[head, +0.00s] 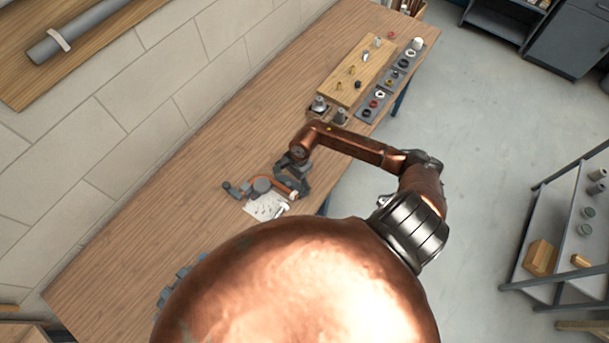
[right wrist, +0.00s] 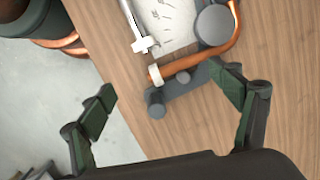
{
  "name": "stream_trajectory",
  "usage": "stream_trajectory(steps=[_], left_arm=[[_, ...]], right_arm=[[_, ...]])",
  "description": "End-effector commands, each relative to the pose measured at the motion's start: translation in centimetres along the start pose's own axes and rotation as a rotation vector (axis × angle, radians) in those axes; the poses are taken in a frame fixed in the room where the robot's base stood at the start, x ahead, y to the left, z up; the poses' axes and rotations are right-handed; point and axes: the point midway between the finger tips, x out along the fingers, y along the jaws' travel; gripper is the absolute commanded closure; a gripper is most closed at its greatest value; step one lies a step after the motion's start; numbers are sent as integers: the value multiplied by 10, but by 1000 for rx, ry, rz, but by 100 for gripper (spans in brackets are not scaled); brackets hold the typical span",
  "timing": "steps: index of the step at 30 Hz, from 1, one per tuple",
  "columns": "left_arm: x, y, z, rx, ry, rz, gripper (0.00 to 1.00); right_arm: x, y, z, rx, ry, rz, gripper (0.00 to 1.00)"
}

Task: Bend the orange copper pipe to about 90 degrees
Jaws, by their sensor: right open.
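The orange copper pipe (right wrist: 190,66) lies in a grey bender on the bench. In the right wrist view it runs straight, then curves around the bender's round grey former (right wrist: 214,24) and leaves the top edge; its exact angle is unclear. A pale collar (right wrist: 155,74) sits near its end. A light metal lever (right wrist: 137,30) lies beside it. The pipe also shows in the head view (head: 286,181), small and partly hidden. My right gripper (right wrist: 165,84) is open, fingers wide apart, with the pipe's collared end between them in the picture. My left gripper is not in view.
A white printed sheet (head: 262,208) lies by the bender. A wooden board (head: 356,72) and grey trays of fittings (head: 372,103) stand farther up the bench (head: 120,262). A block wall borders the left side. A shelf rack (head: 555,235) stands at the right, across open floor.

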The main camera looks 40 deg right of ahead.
Motion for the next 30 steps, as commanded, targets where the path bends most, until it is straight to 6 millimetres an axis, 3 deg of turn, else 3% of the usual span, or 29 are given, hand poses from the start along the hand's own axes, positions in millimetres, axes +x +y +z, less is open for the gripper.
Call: stream_trajectory(steps=[1, 3, 7, 14, 30], left_arm=[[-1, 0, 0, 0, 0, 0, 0], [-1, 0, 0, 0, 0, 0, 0], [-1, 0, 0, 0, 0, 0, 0], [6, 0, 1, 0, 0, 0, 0], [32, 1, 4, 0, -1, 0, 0]], right_arm=[[-3, 5, -21, -31, 64, 35, 16], [-6, 12, -42, -61, 129, 77, 16], [-9, 17, -61, -85, 186, 113, 16], [4, 20, -64, -86, 190, 119, 16], [53, 25, -74, -85, 188, 116, 16]])
